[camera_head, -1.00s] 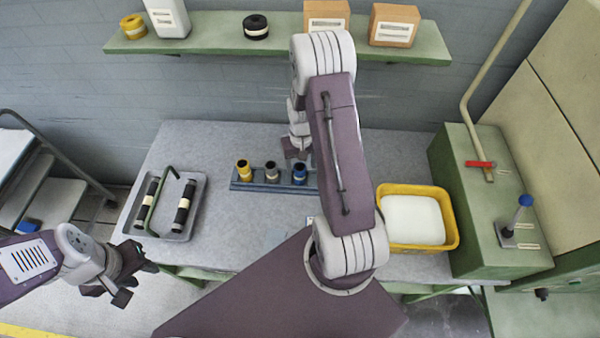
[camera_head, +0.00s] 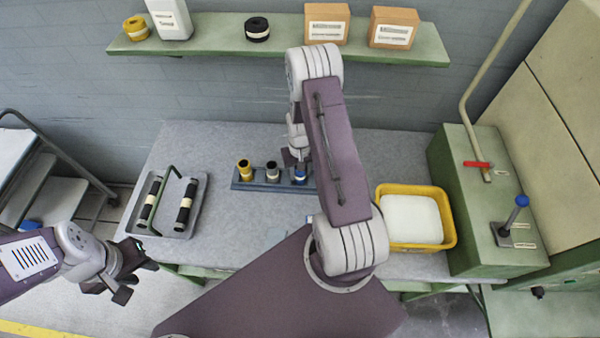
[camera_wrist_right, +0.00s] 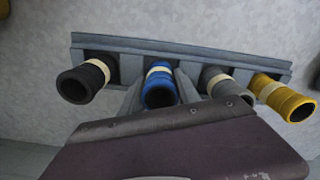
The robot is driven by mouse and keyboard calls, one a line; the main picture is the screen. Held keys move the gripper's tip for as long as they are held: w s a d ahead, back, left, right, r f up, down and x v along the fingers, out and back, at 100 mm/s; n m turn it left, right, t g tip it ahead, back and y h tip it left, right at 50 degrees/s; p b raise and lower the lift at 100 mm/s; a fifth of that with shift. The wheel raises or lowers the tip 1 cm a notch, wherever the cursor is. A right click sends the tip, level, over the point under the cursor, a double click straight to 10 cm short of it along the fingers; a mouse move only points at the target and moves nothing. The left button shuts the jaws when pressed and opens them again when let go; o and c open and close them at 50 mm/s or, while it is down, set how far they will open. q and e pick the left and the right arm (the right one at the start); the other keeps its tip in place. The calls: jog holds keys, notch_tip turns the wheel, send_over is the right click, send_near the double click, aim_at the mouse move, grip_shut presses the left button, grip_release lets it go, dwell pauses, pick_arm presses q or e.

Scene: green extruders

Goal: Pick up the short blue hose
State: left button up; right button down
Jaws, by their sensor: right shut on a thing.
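The short blue hose (camera_head: 300,176) stands in a grey rack (camera_head: 258,186) on the table. In the right wrist view the blue hose (camera_wrist_right: 160,90) has a cream band and sits between the two fingers of my right gripper (camera_wrist_right: 160,96). The gripper is shut on it, and the hose is still in its rack slot. In the head view my right gripper (camera_head: 297,160) is at the top of the hose, partly hidden by my arm. My left gripper (camera_head: 135,277) is open and empty, off the table's front left edge.
Yellow (camera_wrist_right: 285,100), grey (camera_wrist_right: 222,84) and black (camera_wrist_right: 85,82) hoses stand close by in the rack. A tray (camera_head: 170,232) with two black rolls is at left; a yellow bin (camera_head: 447,238) is at right. A shelf (camera_head: 280,47) runs behind.

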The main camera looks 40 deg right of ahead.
jog(key=shift+r, duration=0.45)
notch_tip(320, 180, up, 3)
jog(key=shift+f+b, duration=0.2)
jog(key=shift+b, duration=0.35)
jog(key=s+a+r+b, duration=0.1)
jog(key=s+a+r, duration=0.1)
jog(key=s, duration=0.3)
jog(key=s+a+r, duration=0.3)
jog(key=s+r, duration=0.2)
jog(key=shift+s+a+r+b, duration=0.25)
jog(key=shift+s+b, duration=0.05)
jog(key=shift+b, duration=0.05)
jog(key=d+m+b, duration=0.2)
jog(key=d+m, duration=0.2)
jog(key=d, duration=0.6)
jog(key=w+a+f+p, duration=0.1)
jog(key=w+f, duration=0.2)
jog(key=w+a+f+p, duration=0.1)
jog(key=w+a+f, duration=0.1)
jog(key=w+f, duration=0.2)
jog(key=w+a+f+p, duration=0.1)
jog(key=w+f, duration=0.2)
jog(key=shift+w+a+f, duration=0.25)
jog(key=shift+f, duration=0.2)
